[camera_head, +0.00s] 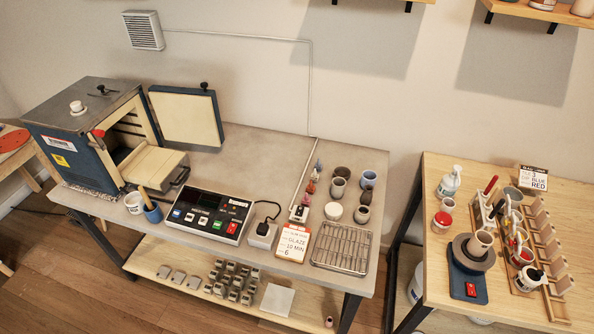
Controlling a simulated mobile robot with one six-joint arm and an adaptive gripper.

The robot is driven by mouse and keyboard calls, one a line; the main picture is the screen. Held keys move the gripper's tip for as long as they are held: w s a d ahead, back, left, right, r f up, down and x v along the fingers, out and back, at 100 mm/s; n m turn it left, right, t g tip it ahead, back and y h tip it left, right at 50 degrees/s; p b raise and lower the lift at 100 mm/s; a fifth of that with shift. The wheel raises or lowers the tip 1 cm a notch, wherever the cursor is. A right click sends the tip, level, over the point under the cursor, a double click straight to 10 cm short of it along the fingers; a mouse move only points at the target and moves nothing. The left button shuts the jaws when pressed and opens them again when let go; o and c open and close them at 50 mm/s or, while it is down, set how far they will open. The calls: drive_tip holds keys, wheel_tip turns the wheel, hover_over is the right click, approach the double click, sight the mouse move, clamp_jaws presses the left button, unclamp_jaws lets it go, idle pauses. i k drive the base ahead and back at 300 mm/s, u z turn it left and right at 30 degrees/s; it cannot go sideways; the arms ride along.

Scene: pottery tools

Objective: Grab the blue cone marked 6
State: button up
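A short row of small coloured cones (312,187) stands on the grey worktop, left of the grey pots. The rearmost cone (318,165) looks grey-blue; those in front look pink, red or orange. Any numbers on the cones are too small to read, so I cannot confirm which is marked 6. A white card (293,243) in front of the row reads "GLAZE 10 MIN 6". My gripper is not in view.
The kiln (85,135) stands open at left, with a control panel (210,215) in front. A wire rack (342,248) and several pots (367,180) lie right of the cones. A wooden table (440,270) with glazing tools stands at right, across a gap.

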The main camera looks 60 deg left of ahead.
sight(318, 166)
drive_tip(key=u, duration=2)
drive_tip(key=i, duration=1.05)
drive_tip(key=u, duration=0.05)
